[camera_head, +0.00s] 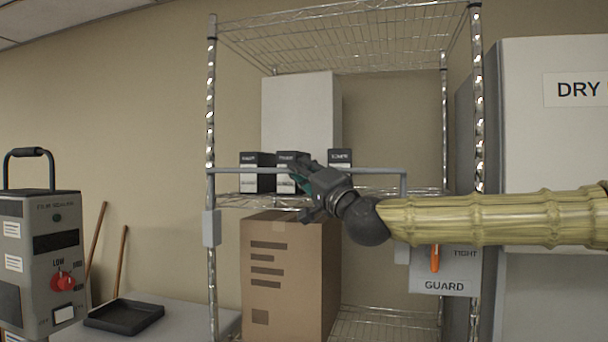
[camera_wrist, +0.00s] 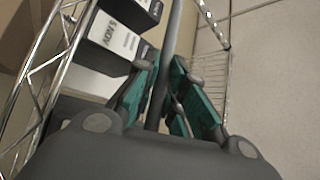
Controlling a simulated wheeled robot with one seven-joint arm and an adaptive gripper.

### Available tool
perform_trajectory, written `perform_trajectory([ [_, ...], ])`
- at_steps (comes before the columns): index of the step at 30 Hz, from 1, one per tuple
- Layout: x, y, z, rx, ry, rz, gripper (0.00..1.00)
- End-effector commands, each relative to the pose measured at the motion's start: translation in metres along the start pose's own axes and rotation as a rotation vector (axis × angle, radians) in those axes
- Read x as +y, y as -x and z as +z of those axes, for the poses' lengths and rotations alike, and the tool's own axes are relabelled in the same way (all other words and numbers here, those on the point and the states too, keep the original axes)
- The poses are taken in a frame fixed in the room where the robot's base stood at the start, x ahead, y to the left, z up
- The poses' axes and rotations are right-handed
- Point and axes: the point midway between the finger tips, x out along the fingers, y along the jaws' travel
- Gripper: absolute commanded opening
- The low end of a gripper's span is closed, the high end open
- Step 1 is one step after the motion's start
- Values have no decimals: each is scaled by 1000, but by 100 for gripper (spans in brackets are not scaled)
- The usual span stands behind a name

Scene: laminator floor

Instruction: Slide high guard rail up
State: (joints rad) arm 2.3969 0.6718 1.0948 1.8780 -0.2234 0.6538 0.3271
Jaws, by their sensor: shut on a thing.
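The guard rail (camera_head: 245,170) is a thin grey bar across the front of the wire rack, level with the small black boxes. Its left end meets a grey bracket (camera_head: 211,228) on the left post, and its right end bends down near the GUARD sign. My gripper (camera_head: 303,183) is at the middle of the rail, shut on it. In the wrist view the rail (camera_wrist: 177,40) runs between the teal finger pads of my gripper (camera_wrist: 172,88). The fingers hide a short part of the rail.
Black boxes (camera_head: 257,172) stand on the shelf behind the rail. A cardboard box (camera_head: 290,285) is below. The GUARD sign (camera_head: 445,284) with an orange lever (camera_head: 435,258) is at lower right. The DRY cabinet (camera_head: 550,140) stands right, a control unit (camera_head: 40,255) left.

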Motion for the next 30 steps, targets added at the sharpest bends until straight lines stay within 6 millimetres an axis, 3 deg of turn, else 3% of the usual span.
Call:
perform_trajectory([
  [1,-7,-2,-5,9,1,-9,18],
  [4,-7,-2,-5,9,1,-8,34],
  [17,-4,6,-4,6,0,-5,34],
  [30,-4,79,-4,7,0,-6,34],
])
